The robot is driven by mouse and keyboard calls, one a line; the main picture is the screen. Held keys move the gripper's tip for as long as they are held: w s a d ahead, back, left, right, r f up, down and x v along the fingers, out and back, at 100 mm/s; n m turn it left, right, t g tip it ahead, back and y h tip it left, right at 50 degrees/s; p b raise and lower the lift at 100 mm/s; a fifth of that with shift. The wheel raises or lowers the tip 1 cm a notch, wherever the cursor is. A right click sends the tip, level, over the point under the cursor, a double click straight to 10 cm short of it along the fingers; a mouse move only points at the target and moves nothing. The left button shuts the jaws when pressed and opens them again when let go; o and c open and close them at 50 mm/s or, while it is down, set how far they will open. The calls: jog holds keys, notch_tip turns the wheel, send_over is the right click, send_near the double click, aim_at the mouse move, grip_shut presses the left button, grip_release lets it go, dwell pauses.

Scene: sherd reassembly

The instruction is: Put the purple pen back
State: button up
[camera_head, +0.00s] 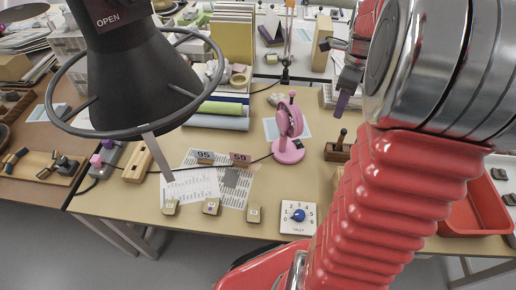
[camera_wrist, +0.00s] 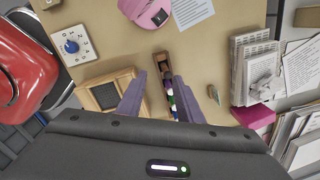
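My gripper (camera_wrist: 160,76) is open, with its two purple-grey fingers apart and nothing visibly held between them. In the head view my gripper (camera_head: 343,98) hangs above the right part of the table, seen from the side. Below and between the fingers in the wrist view is a narrow brown wooden holder (camera_wrist: 159,57) with a row of small green, blue and white pieces (camera_wrist: 172,98). My gripper's body hides its near end. I cannot make out a purple pen for certain in either view. A small slim object (camera_wrist: 213,95) lies right of the fingers, too small to identify.
A pink round stand (camera_head: 289,148) and a dial board (camera_head: 298,218) stand on the table. A framed wooden tray (camera_wrist: 104,95) sits left of the fingers. Stacked papers (camera_wrist: 254,65) and a pink block (camera_wrist: 254,117) are at right. A red tray (camera_head: 478,207) lies right.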

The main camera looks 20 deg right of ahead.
jog(key=s+a+r+n+t, duration=0.1)
jog(key=a+r+n, duration=0.2)
jog(key=a+n, duration=0.5)
jog(key=s+a+r+n+t, duration=0.1)
jog(key=a+r+n, duration=0.2)
jog(key=a+n, duration=0.55)
jog(key=s+a+n+t, duration=0.1)
jog(key=s+a+n, duration=0.3)
jog(key=a+n, duration=0.2)
jog(key=s+a+n+t, duration=0.1)
jog(key=s+a+n, duration=0.3)
jog(key=a+n, duration=0.2)
jog(key=a, duration=0.2)
jog(key=shift+a+t+y, duration=0.3)
jog(key=shift+y, duration=0.1)
jog(key=shift+s, duration=0.1)
